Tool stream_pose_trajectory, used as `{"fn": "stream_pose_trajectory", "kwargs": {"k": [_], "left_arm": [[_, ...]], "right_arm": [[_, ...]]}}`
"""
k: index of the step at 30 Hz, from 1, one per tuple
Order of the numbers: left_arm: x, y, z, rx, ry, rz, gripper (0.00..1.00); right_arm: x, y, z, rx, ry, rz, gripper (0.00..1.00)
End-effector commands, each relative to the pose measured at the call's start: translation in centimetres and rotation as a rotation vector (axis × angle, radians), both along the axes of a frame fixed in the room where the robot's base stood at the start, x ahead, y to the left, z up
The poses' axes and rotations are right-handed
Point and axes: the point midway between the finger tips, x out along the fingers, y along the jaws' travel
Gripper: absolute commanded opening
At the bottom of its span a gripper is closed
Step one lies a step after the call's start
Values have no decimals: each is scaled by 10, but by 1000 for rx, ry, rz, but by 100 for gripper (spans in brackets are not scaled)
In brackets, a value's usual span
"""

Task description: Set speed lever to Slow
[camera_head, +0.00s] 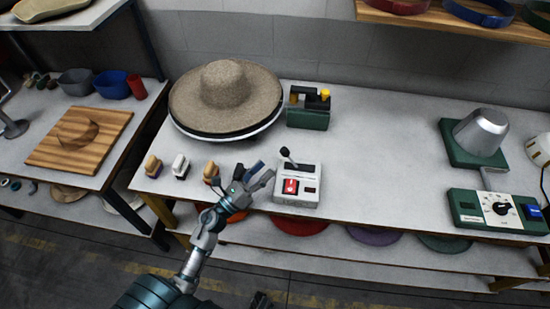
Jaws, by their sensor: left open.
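A light grey control box (298,198) stands near the front edge of the white table. A black-knobbed lever (287,155) rises from its back left part, and a red switch (291,186) sits on its front left. Any Slow marking is too small to read. My left gripper (262,173) is open and empty, just left of the box, with its fingers pointing towards it. It appears apart from the lever. My right gripper is not clearly seen.
A straw hat on a round stand (226,92) is behind my left gripper. A green box (308,112) stands behind the lever. Small brushes (181,166) line the table's front left. A green machine with a dial (498,209) is at the right. The table between is clear.

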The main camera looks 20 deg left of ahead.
Motion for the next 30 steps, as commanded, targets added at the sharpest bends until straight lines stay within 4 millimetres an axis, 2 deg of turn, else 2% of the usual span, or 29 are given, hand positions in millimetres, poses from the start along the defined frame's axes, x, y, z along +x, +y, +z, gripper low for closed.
{"fn": "stream_pose_trajectory", "kwargs": {"k": [3,8,30], "left_arm": [[-15,7,-8,-2,3,1,52],[-24,11,-11,-1,1,0,52],[-25,12,-11,0,0,0,52]], "right_arm": [[0,0,0,0,0,0,40],[0,0,0,0,0,0,40],[3,1,1,1,-4,0,40]]}}
